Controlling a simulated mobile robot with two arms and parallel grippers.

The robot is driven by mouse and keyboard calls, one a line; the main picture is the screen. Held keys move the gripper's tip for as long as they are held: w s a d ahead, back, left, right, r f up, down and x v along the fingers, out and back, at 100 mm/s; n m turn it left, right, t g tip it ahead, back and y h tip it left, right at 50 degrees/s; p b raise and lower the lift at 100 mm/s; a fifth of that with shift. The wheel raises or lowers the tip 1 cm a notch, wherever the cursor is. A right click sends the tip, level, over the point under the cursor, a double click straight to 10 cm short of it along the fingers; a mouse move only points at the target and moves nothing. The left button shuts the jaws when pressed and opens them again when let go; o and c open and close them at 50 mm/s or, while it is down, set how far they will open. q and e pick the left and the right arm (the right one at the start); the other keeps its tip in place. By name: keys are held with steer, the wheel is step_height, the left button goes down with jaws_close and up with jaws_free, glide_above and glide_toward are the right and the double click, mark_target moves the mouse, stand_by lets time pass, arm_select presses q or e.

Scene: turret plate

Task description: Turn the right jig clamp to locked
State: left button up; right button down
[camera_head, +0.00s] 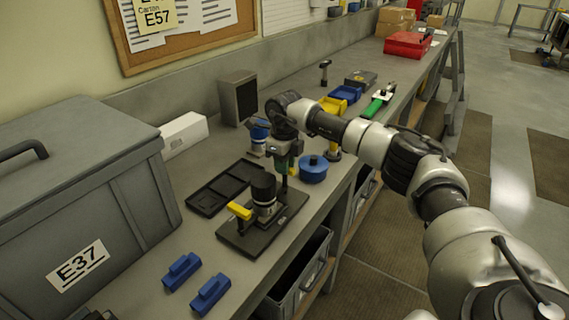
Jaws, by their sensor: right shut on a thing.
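A dark jig plate (232,238) lies on the bench. On it stands a black-topped turret (264,188) with a silver lower body. A yellow lever (240,210) points out to the left of the turret. My right gripper (285,170) points down just behind the turret. My left gripper is not in view.
A black tray (205,200) lies left of the plate. A round blue lidded pot (314,172) stands close right of my gripper. Two blue blocks (210,294) lie in front, and a large grey case (75,170) fills the left. A green-handled tool (375,106) lies farther back.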

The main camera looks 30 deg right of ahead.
steer(key=shift+r, duration=0.15)
steer(key=c, duration=1)
jaws_free()
steer(key=shift+c, duration=0.2)
step_height(320, 180, up, 11)
steer(key=b, duration=0.2)
